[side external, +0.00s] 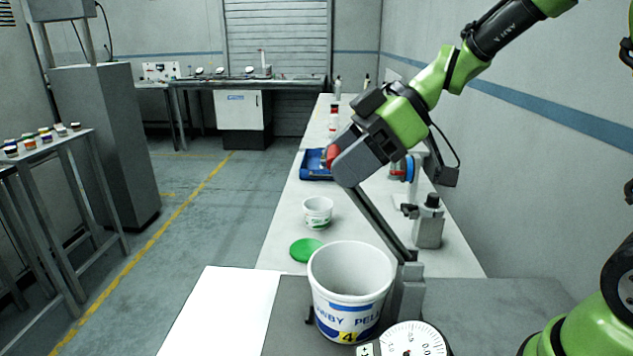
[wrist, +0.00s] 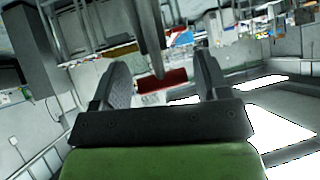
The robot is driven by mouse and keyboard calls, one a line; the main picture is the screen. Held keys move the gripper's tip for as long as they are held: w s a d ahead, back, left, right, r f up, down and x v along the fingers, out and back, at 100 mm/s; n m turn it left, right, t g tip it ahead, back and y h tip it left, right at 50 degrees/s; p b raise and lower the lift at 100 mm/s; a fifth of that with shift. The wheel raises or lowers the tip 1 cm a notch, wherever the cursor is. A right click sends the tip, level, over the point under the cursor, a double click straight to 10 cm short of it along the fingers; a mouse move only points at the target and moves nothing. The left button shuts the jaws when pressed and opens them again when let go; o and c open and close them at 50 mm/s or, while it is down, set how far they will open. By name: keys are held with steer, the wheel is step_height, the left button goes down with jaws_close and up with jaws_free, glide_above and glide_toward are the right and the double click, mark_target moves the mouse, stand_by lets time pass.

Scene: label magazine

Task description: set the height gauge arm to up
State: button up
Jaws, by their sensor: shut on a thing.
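The height gauge arm (side external: 378,222) is a long dark bar. It slants up and left from a grey post (side external: 408,290) beside the white bucket, above a round white dial (side external: 412,341). Its red end grip (side external: 332,155) shows at my gripper (side external: 338,163), and the red grip also shows between the fingers in the wrist view (wrist: 163,81). My gripper is shut on this grip, well above the bucket. The exact finger contact is partly hidden in the side view.
The white and blue bucket (side external: 350,275) stands open below the gauge arm. A green lid (side external: 305,249), a small white tub (side external: 318,211) and a blue tray (side external: 316,166) lie farther along the bench. A grey block with a dark knob (side external: 429,225) stands to the right.

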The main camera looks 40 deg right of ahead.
steer(key=shift+y, duration=0.3)
steer(key=s+d+r, duration=0.1)
steer(key=s+d, duration=0.1)
steer(key=s+d+r, duration=0.1)
steer(key=s+d, duration=0.1)
steer(key=s+d+r, duration=0.1)
steer(key=s+d, duration=0.1)
steer(key=shift+s+d+f, duration=0.1)
steer(key=shift+s+d, duration=0.65)
steer(key=shift+d, duration=0.05)
steer(key=o, duration=1.2)
steer(key=v, duration=1)
steer(key=shift+s, duration=0.1)
steer(key=shift+a, duration=0.15)
